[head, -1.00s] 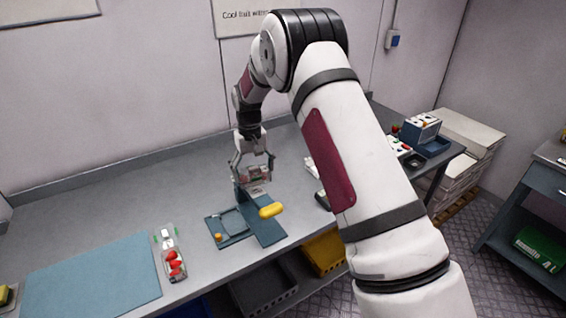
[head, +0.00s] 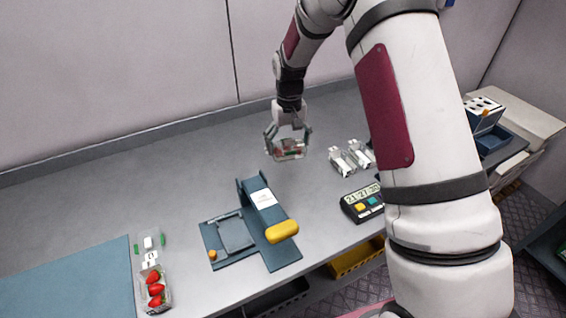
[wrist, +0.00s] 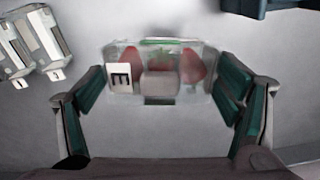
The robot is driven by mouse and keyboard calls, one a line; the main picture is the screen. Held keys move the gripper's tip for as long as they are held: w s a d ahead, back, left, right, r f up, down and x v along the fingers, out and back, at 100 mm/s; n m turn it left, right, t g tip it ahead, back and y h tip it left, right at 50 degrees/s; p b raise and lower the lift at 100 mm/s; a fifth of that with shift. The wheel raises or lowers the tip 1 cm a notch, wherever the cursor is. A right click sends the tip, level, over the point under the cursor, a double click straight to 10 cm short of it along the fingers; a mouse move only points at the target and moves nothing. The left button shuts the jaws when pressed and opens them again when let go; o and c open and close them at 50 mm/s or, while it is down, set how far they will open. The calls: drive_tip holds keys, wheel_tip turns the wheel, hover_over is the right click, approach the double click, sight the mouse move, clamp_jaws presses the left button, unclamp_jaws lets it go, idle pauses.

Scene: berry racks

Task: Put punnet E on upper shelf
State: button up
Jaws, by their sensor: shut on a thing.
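Punnet E (wrist: 160,88) is a small clear box with red berries inside and a white label marked E. It is between the fingers of my gripper (wrist: 165,105) in the wrist view. In the head view my gripper (head: 288,142) is shut on punnet E (head: 289,153) and appears to hold it above the bench, toward the back. The exact height is hard to tell. No upper shelf can be made out in the current views.
A blue-grey device with a yellow handle (head: 282,231) stands on the bench. A punnet of strawberries (head: 154,288) is at the front left, near a blue mat (head: 70,285). White clip-like items (head: 350,157) and a keypad display (head: 362,203) are to the right. The bench's back left is clear.

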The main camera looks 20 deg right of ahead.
sight(289, 145)
drive_tip(key=w+f+b, duration=0.1)
drive_tip(key=b, duration=0.1)
drive_tip(key=w+d+f+b, duration=0.1)
drive_tip(key=f+b, duration=0.1)
drive_tip(key=b, duration=0.1)
drive_tip(key=shift+w, duration=0.1)
drive_tip(key=d+r+n+b, duration=0.1)
drive_tip(key=b, duration=0.2)
drive_tip(key=d+r+n+b, duration=0.1)
drive_tip(key=b, duration=0.2)
drive_tip(key=shift+w+d+r, duration=0.1)
drive_tip(key=shift+w+r, duration=0.3)
drive_tip(key=f, duration=0.4)
drive_tip(key=shift+s+f, duration=0.25)
drive_tip(key=shift+f, duration=2.3)
drive_tip(key=shift+f, duration=0.1)
drive_tip(key=o, duration=1.1)
